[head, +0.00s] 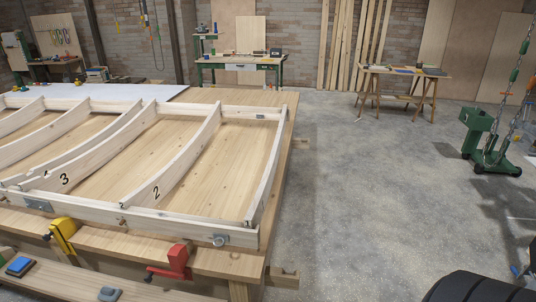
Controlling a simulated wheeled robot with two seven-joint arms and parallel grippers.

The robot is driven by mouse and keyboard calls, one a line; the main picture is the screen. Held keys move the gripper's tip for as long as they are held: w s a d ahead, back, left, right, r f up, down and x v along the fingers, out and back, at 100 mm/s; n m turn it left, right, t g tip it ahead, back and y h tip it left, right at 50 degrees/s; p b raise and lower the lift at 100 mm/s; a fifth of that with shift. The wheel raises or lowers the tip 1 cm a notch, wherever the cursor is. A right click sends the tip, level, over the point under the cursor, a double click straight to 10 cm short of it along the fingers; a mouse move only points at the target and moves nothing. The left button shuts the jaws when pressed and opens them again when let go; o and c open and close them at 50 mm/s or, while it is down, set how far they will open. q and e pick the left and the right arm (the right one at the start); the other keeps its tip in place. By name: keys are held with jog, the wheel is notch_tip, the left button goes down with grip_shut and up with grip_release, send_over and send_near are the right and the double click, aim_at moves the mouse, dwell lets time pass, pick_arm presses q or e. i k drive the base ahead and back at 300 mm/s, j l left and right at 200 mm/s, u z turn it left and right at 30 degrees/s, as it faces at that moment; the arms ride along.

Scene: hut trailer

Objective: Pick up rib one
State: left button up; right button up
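A pale wooden frame with curved ribs lies on a large wooden bench (220,258). A rib marked 2 (190,155) and a rib marked 3 (100,152) span the frame. The rightmost cross member (268,165) closes the frame's right end; I cannot clearly read a number on it, so I cannot tell whether it is rib one. Neither of my grippers is in view.
A yellow clamp (63,236) and a red clamp (178,262) sit at the bench's front edge. A dark tyre-like object (480,288) is at lower right. A green wheeled stand (483,140) is at right. The concrete floor (375,190) between is clear.

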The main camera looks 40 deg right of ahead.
aim_at(253, 216)
jog(key=z, duration=1.15)
jog(key=u, duration=0.5)
jog(key=i+l+u, duration=0.4)
jog(key=l, duration=0.25)
jog(key=i+l+u, duration=0.2)
jog(key=l, duration=0.15)
jog(key=i+l+u, duration=0.2)
jog(key=l, duration=0.2)
jog(key=k+j, duration=0.05)
jog(key=k, duration=0.05)
